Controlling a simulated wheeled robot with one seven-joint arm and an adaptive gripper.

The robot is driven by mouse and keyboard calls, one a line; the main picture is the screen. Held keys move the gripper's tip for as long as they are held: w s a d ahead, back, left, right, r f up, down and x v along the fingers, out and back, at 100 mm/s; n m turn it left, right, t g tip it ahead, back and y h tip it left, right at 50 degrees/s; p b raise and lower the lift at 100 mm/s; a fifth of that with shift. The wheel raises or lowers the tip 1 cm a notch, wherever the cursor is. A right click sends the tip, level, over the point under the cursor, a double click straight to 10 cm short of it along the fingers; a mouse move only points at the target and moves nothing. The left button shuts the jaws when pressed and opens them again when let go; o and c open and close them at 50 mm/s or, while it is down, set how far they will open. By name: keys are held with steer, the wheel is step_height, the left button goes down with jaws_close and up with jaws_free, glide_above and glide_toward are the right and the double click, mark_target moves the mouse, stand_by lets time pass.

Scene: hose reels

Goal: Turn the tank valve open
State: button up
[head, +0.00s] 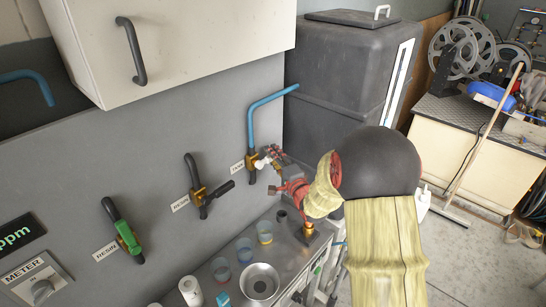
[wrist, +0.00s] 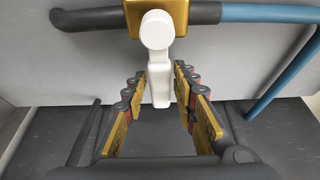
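The tank valve has a white lever handle (wrist: 159,75) on a gold-coloured body (wrist: 183,12), set in a dark and blue pipe. In the head view the white handle (head: 262,162) shows small on the wall beside a label that seems to read TANK (head: 237,167). My gripper (head: 277,165) reaches up to it from the right. In the wrist view my gripper (wrist: 159,85) is open, with one finger on each side of the lever's lower end. Gaps show between the lever and both fingers. My arm hides part of the counter.
Two more wall valves, a black-handled one (head: 208,194) and a green-handled one (head: 128,237), are to the left, labelled RESIN. Cups and a metal bowl (head: 260,283) stand on the counter below. A white cabinet (head: 190,45) overhangs the wall. A dark tank (head: 335,85) stands behind.

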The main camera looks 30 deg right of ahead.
steer(key=c, duration=0.6)
jaws_close()
